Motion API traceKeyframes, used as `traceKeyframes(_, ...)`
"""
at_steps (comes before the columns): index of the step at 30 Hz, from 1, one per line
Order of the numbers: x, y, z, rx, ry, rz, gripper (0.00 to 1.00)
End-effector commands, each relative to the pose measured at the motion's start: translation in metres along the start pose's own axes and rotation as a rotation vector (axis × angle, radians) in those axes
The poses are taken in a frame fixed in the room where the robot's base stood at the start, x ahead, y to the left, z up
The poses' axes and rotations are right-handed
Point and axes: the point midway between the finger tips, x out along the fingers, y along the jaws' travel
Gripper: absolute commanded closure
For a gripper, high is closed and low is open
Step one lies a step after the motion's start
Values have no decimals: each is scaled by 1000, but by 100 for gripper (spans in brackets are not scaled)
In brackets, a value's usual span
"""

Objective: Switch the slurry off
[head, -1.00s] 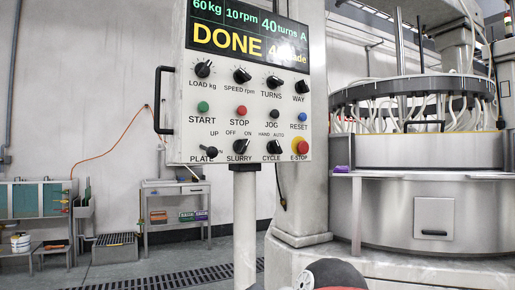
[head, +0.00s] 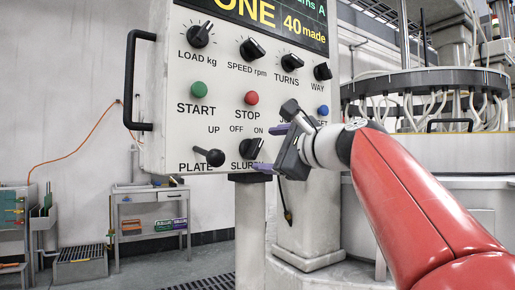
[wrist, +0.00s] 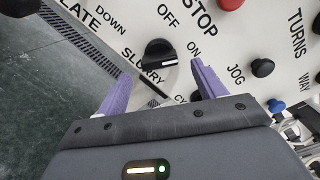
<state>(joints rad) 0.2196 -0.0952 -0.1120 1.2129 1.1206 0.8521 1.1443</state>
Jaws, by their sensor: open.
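The black SLURRY knob (head: 251,149) is on the white control panel, under the OFF and ON marks. In the wrist view the knob (wrist: 159,54) has a pale line that points toward ON. My gripper (head: 270,148) is in front of the panel's lower part, just right of the knob in the head view. In the wrist view my gripper (wrist: 162,72) has its purple fingers apart, one to each side of the knob and a little short of it. Nothing is between them. I cannot tell whether a fingertip touches the panel.
The PLATE lever (head: 209,156) is left of the knob. The red STOP button (head: 251,98) and green START button (head: 199,90) are above. The black JOG button (wrist: 262,68) and blue RESET button (wrist: 276,106) are close on the right. My arm hides the CYCLE and E-STOP area in the head view.

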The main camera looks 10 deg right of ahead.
Motion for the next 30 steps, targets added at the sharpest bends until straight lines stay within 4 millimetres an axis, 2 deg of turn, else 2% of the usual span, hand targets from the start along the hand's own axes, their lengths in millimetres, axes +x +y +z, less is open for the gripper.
traceKeyframes(3, 19, 0, 1, -1, -1, 2, 31)
traceKeyframes(7, 32, 0, 1, -2, 0, 1, 31)
traceKeyframes(17, 37, 0, 0, -2, 0, 0, 31)
traceKeyframes(20, 37, 0, 0, -2, 0, 0, 41)
traceKeyframes(27, 37, 0, 0, -2, 0, 1, 73)
traceKeyframes(30, 37, 1, 0, -3, 0, 1, 76)
